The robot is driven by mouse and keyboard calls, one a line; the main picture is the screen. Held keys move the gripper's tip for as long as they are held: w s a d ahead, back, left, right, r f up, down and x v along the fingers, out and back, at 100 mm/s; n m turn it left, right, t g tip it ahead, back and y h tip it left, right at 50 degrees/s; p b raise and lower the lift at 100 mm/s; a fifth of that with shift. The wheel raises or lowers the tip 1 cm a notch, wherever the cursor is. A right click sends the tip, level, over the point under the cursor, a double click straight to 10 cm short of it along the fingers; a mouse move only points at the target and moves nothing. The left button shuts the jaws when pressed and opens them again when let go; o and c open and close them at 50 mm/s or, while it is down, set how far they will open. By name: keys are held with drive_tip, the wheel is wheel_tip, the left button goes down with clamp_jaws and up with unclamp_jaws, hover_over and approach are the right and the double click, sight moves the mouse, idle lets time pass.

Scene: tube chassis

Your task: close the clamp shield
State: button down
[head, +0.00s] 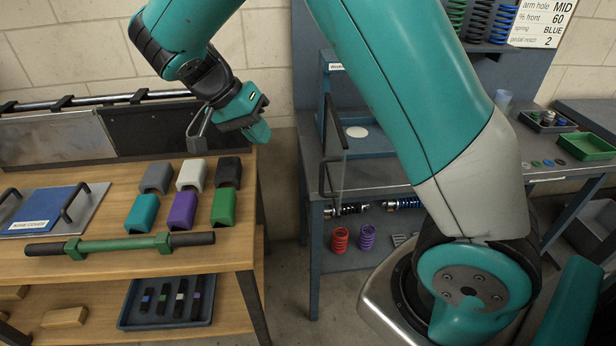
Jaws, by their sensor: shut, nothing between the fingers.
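The clamp shield (336,172) looks like a clear panel with dark edge bars, on the front of the blue-grey clamp frame (323,85) at the right bench. It juts out from the frame toward me and appears open. A round white disc (357,132) lies on the blue base behind it. My gripper (196,133) hangs in the air left of the shield, above the wooden bench's back right part, well apart from the shield. Its fingers point down and look closed and empty. My upper arm hides the frame's right side.
The wooden bench (245,225) at left holds several coloured blocks, a green bar (110,245) and a blue cover (50,208). A floor gap (287,190) separates the benches. Red and purple springs (340,238) stand on the shelf below the shield.

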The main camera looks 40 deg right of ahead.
drive_tip(key=s+d+f+m+g, duration=0.1)
drive_tip(key=s+d+f+m, duration=0.2)
drive_tip(key=s+d+f, duration=0.3)
wheel_tip(320, 180, down, 4)
drive_tip(key=shift+d+r+h+p, duration=0.2)
drive_tip(key=shift+d+h+p, duration=0.25)
drive_tip(key=shift+d, duration=0.15)
drive_tip(key=shift+s, duration=0.1)
